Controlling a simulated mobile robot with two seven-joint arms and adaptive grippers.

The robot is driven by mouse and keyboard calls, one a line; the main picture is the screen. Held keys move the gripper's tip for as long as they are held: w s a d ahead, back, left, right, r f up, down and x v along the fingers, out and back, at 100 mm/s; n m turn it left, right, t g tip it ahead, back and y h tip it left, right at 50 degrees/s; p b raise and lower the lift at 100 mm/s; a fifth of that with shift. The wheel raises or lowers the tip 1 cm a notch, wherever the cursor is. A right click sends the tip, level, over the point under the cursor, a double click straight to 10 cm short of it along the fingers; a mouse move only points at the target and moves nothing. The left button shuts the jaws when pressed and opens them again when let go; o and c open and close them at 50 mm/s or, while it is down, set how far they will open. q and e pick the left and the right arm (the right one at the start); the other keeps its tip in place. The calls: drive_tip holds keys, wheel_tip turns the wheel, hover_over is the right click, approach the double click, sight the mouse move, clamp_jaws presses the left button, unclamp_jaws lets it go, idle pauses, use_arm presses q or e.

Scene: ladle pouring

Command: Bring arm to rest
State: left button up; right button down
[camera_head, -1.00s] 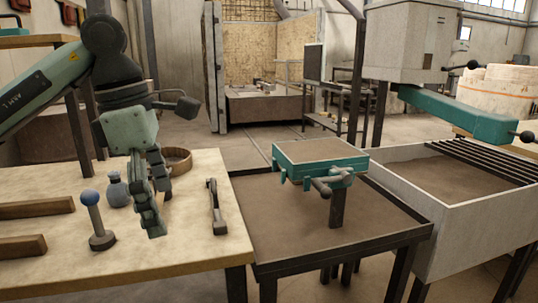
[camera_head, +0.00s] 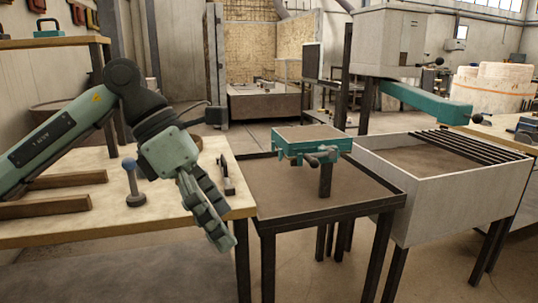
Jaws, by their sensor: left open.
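My left arm comes in from the left. Its green-grey gripper (camera_head: 208,212) points down and to the right over the right front corner of the light wooden bench (camera_head: 110,232). The gripper is open and holds nothing that I can see. One finger largely hides the other. My right gripper is not in view.
Behind my gripper lies a metal tool (camera_head: 227,174). A blue-knobbed stand (camera_head: 132,184) and wooden bars (camera_head: 50,206) are on the bench. To the right stand a dark-rimmed table (camera_head: 270,205) with a teal flask-like box (camera_head: 311,143), and a grey sand bin (camera_head: 450,185).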

use_arm(q)
drive_tip(key=d+r+n+g+h, duration=0.2)
drive_tip(key=d+r+n+h, duration=0.15)
drive_tip(key=d+h, duration=0.7)
drive_tip(key=w+a+n+t+h, duration=0.4)
drive_tip(key=w+n+t, duration=0.8)
drive_tip(key=n+t, duration=0.3)
drive_tip(key=w+a+f+n+t+y, duration=0.3)
drive_tip(key=a+f+n+y, duration=0.5)
drive_tip(key=f+n, duration=0.35)
drive_tip(key=w+a+f+n+t+y, duration=0.3)
drive_tip(key=a+f+n+y, duration=0.6)
drive_tip(key=f, duration=0.3)
drive_tip(key=s+a+f+n+g+y, duration=0.25)
drive_tip(key=s+f, duration=0.25)
drive_tip(key=f, duration=0.5)
drive_tip(key=s+a+f+n+g+y, duration=0.2)
drive_tip(key=s+a+f+n+g, duration=0.3)
drive_tip(key=f, duration=0.6)
drive_tip(key=s+a+f+n+g, duration=0.1)
drive_tip(key=s+f+g, duration=0.2)
drive_tip(key=s+f, duration=0.4)
drive_tip(key=s+a+f+n+g, duration=0.1)
drive_tip(key=s+f+g, duration=0.3)
drive_tip(key=s, duration=1.2)
wheel_tip(320, 180, down, 4)
drive_tip(key=shift+f+n, duration=0.25)
drive_tip(key=shift+n, duration=0.2)
